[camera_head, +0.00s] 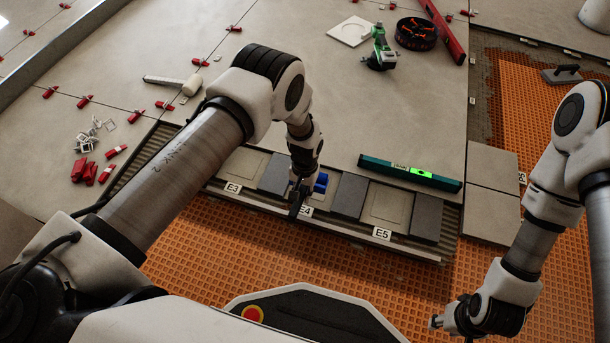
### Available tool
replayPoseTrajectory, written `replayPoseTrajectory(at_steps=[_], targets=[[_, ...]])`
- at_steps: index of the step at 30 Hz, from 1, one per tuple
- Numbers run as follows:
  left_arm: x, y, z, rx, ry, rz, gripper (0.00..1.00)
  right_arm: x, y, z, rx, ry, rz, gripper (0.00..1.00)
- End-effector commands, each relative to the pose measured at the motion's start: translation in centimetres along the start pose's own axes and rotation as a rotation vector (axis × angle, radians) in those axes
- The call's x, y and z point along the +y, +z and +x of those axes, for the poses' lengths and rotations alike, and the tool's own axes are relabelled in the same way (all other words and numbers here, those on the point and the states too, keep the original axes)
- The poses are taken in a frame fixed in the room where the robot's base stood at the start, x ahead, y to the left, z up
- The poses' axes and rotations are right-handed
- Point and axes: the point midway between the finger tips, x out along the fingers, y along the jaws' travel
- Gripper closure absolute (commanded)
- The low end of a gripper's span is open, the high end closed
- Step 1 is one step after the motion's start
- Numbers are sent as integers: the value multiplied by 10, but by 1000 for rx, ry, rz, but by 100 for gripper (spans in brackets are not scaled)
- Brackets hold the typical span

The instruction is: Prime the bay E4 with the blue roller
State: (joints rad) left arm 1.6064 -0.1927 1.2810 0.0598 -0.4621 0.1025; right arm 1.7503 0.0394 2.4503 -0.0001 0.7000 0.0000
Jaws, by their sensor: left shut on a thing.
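The bay marked E4 (306,211) lies in the tray between two dark grey tiles. My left gripper (299,200) is over this bay, pointing down, and covers most of it. It is shut on the blue roller (321,183), whose blue part shows just right of the fingers. Whether the roller touches the bay floor cannot be told. My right gripper (437,322) is low at the right over the orange mat, away from the tray; its fingers are too small to read.
Bays E3 (233,188) and E5 (382,233) lie either side. A green spirit level (410,173) lies behind the tray's right part. The orange mat (210,245) in front is clear.

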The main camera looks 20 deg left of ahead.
Motion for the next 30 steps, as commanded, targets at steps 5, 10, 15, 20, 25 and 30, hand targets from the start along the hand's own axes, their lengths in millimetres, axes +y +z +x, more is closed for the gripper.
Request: replayPoseTrajectory(at_steps=[5,10,15,20,25,30], targets=[[0,-4,25,-1,0,0,100,0,0,22,1,0,2,60],[0,-8,55,-1,0,0,100,1,-1,47,3,1,6,60],[0,-12,79,0,0,0,100,2,-3,66,7,1,10,60],[0,-13,84,0,0,0,100,2,-3,70,8,1,12,60],[0,-13,83,0,0,0,100,2,-3,68,9,1,12,60],[0,-13,83,0,0,0,100,2,-3,68,8,1,12,60]])
